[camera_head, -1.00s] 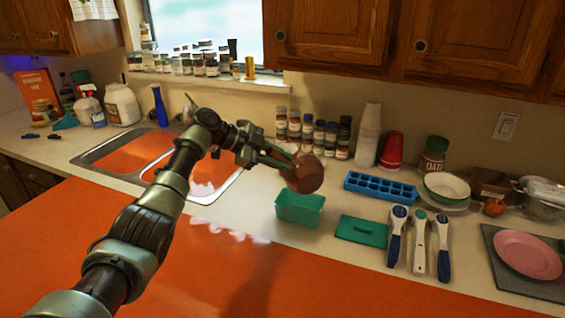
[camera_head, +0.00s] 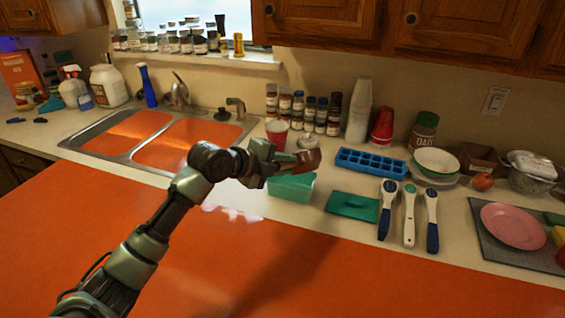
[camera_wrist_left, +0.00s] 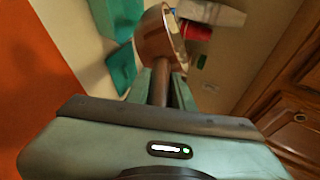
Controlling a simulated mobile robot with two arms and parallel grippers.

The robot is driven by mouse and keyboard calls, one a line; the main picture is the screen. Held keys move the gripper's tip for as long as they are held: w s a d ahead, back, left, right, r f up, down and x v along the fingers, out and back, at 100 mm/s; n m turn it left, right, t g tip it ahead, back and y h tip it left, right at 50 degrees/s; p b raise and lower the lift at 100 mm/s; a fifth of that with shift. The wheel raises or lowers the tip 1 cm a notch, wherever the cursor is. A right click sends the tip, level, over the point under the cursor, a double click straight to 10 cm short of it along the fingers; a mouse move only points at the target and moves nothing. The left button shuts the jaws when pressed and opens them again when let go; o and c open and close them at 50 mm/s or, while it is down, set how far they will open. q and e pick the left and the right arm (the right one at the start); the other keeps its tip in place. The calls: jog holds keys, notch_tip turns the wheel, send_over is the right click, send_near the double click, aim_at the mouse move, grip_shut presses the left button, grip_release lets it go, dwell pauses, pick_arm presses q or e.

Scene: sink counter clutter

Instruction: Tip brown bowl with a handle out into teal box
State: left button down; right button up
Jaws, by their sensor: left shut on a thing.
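My left gripper (camera_head: 285,165) is shut on the handle of the brown bowl (camera_head: 308,161) and holds it up over the teal box. The bowl is tilted on its side. In the left wrist view the bowl (camera_wrist_left: 156,36) sticks out past the fingers (camera_wrist_left: 168,88), its handle between them. The teal box (camera_head: 292,187) stands open on the counter just below the bowl; part of it shows in the left wrist view (camera_wrist_left: 115,18). The inside of the bowl and the bottom of the box are hidden. My right gripper is not in view.
A flat teal lid (camera_head: 352,206) lies right of the box, with several handled utensils (camera_head: 409,215) beyond it. A blue ice tray (camera_head: 374,163), a red cup (camera_head: 277,134) and spice jars (camera_head: 309,114) stand behind. The double sink (camera_head: 178,146) is at left.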

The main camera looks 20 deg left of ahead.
pick_arm(q)
notch_tip(320, 180, down, 9)
jog(key=s+m+t+y+b, duration=0.1)
jog(key=m+t+b, duration=0.3)
jog(key=b, duration=0.7)
jog(key=shift+d+r+m, duration=0.15)
jog(key=shift+d+m, duration=0.15)
jog(key=shift+d, duration=0.15)
